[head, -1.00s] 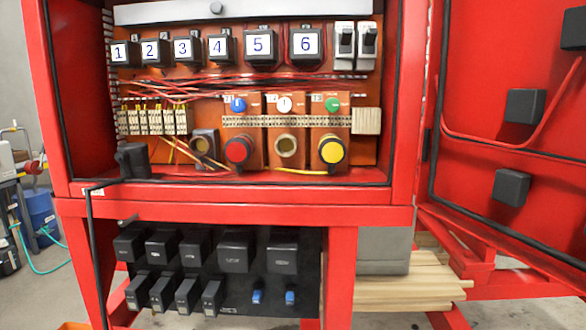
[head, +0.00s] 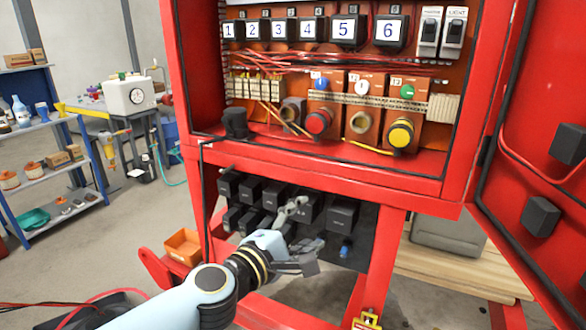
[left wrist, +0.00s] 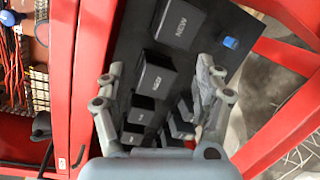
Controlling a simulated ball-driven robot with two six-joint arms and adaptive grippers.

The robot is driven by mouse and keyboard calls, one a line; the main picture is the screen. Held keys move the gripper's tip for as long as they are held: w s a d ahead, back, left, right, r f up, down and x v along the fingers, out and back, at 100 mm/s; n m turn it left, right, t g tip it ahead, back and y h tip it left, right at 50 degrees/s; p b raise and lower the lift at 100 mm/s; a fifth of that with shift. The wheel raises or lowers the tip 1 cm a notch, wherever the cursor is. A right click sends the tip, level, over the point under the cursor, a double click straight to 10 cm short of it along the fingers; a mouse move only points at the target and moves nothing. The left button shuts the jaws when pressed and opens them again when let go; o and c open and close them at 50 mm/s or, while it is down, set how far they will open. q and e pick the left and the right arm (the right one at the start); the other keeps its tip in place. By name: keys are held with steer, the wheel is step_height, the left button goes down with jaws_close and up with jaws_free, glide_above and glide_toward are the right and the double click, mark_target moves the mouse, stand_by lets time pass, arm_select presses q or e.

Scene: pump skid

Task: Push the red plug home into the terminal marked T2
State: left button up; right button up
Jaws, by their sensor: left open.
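The red plug (head: 319,121) is a round red piece on the left of three orange-brown panels in the cabinet, below a blue button (head: 321,84). The middle panel has a white button (head: 361,88) and an open round socket (head: 360,123). The right panel has a green button and a yellow plug (head: 400,133). The panel labels are too small to read surely. My left gripper (head: 307,235) is open and empty, low in front of the black block rack, well below the plug. Its spread fingers show in the left wrist view (left wrist: 162,98). My right gripper is out of view.
Black blocks (head: 340,214) fill the rack under the cabinet, several close to my left fingers. The open red door (head: 555,130) stands at right. The cabinet's red lower sill (head: 320,168) juts above my gripper. An orange bin (head: 184,247) stands at left.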

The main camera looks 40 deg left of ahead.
mark_target(315, 123)
arm_select(q)
step_height(315, 123, up, 19)
steer(key=a+n+t+y+p, duration=0.1)
steer(key=n+t+y+p, duration=0.1)
steer(key=n, duration=0.9)
steer(key=w+a+f+n, duration=0.1)
steer(key=w, duration=0.2)
steer(key=w+a+f+n+g, duration=0.1)
steer(key=w+a, duration=0.1)
steer(key=w, duration=0.1)
steer(key=w+a+f+y+p, duration=0.1)
steer(key=w, duration=0.3)
steer(key=shift+w+a+f+n+g, duration=0.1)
steer(key=shift+a+n+g, duration=0.05)
steer(key=shift+n+g, duration=0.2)
steer(key=shift+w+a, duration=0.15)
steer(key=shift+w, duration=0.35)
